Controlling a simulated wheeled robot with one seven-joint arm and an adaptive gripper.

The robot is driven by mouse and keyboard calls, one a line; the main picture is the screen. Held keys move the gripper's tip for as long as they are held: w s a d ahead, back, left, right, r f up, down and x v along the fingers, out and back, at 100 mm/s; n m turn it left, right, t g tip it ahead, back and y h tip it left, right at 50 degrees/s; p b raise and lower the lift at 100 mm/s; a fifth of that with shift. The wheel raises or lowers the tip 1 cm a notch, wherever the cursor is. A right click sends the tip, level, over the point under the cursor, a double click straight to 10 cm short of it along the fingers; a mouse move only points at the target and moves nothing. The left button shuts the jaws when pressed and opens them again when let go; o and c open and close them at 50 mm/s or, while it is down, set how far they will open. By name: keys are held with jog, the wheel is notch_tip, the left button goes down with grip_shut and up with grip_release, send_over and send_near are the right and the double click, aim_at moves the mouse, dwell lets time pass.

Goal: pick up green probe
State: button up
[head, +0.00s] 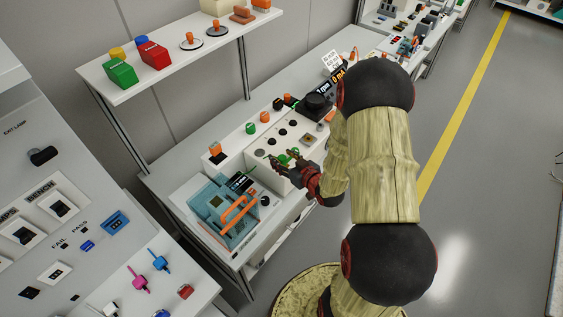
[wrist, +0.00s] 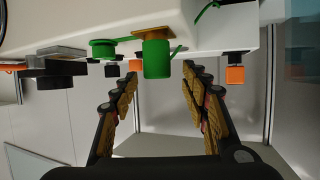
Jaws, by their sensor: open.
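A green cylinder (wrist: 156,58), which looks like the green probe, sits against a gold plate at the edge of a white panel in the wrist view. It lies between and just beyond the tips of my open gripper (wrist: 161,70), and no finger visibly touches it. In the head view my gripper (head: 285,163) is at the front of the white bench console, beside a green part (head: 283,159) that its fingers partly hide. A second, shorter green knob (wrist: 102,48) is left of the cylinder in the wrist view.
A blue device with an orange handle (head: 238,212) stands left of my gripper. Orange, green and black knobs line the console (head: 250,128). A shelf (head: 180,60) with coloured blocks is above. An orange part (wrist: 235,74) is right of the fingers.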

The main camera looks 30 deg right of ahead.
aim_at(280, 156)
jog(key=x, duration=0.6)
jog(key=shift+s+d+f+b, duration=0.15)
jog(key=shift+s+f+b, duration=0.05)
jog(key=shift+f+b, duration=0.2)
jog(key=shift+c, duration=1.2)
grip_shut()
